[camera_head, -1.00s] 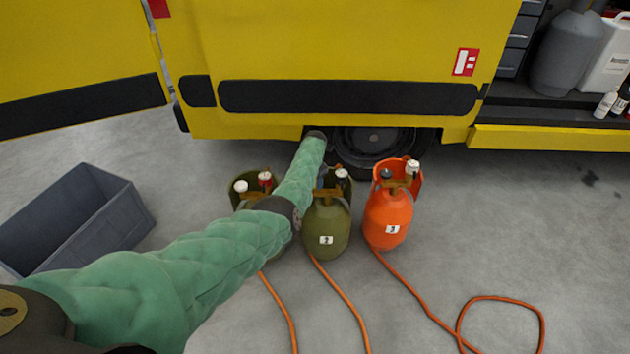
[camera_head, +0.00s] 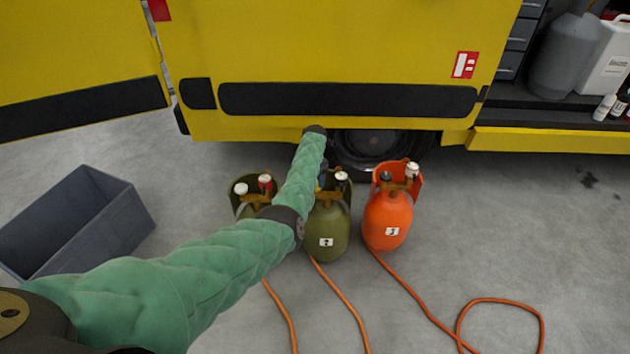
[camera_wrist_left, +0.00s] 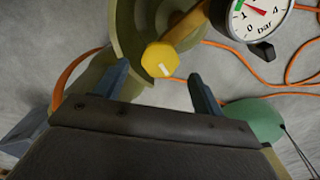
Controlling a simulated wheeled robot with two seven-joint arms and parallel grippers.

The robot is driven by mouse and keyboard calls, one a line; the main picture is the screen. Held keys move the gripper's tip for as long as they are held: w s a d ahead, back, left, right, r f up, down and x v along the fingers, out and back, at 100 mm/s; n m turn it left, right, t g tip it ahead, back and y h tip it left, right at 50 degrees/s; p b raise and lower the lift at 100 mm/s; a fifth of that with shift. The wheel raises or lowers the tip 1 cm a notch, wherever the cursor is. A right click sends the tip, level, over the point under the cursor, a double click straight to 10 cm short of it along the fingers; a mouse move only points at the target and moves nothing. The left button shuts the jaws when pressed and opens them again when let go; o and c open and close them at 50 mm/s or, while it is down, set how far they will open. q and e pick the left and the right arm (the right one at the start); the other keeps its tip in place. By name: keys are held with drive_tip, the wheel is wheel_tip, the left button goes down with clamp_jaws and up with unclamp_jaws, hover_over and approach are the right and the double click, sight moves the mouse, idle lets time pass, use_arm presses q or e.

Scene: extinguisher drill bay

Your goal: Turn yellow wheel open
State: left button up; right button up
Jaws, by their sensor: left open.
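A pressure gauge (camera_wrist_left: 263,12) in bar sits to the upper right. In the head view, my left arm hides the gripper and most of the wheel, above the middle green cylinder (camera_head: 327,230), labelled 2. My right gripper is not in view.
An orange cylinder (camera_head: 388,220) stands close on the right, and another green cylinder (camera_head: 243,208) on the left, partly behind my arm. Orange hoses (camera_head: 345,300) run across the floor. A grey crate (camera_head: 105,225) stands left. A yellow vehicle (camera_head: 340,55) closes off the back.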

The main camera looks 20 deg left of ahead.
use_arm(q)
wheel_tip(320, 180, up, 4)
drive_tip(key=shift+f, duration=0.1)
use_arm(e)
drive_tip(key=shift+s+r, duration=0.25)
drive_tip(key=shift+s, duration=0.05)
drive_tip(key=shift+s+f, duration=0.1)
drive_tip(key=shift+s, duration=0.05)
